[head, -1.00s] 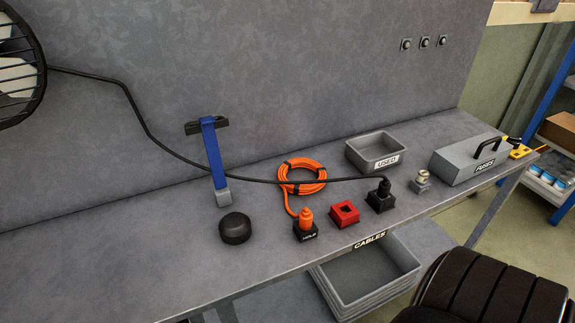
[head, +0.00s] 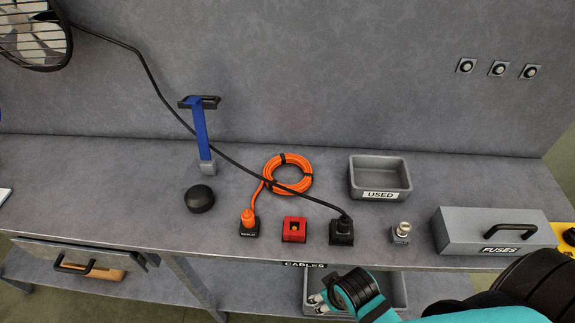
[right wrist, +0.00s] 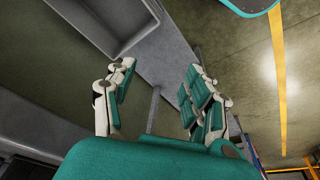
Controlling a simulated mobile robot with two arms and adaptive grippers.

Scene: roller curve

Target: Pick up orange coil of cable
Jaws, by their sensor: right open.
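The orange coil of cable (head: 288,174) lies on the grey workbench in the head view, bound with dark bands. Its orange plug (head: 249,217) stands in a black socket block at the coil's lower left. A black cable from the fan crosses over the coil's lower edge. My right gripper (head: 318,300) is in front of the bench edge, below and to the right of the coil, apart from it. In the right wrist view its fingers (right wrist: 155,95) are spread and empty, with the floor beyond. My left gripper is not in view.
A red block (head: 294,230), a black plug in its socket (head: 342,231) and a small metal-topped piece (head: 401,232) line the bench front. Behind are the USED tray (head: 352,178) and, at right, the FUSES box (head: 478,231). A black puck (head: 200,199) sits at left. The CABLES bin (head: 399,291) is below.

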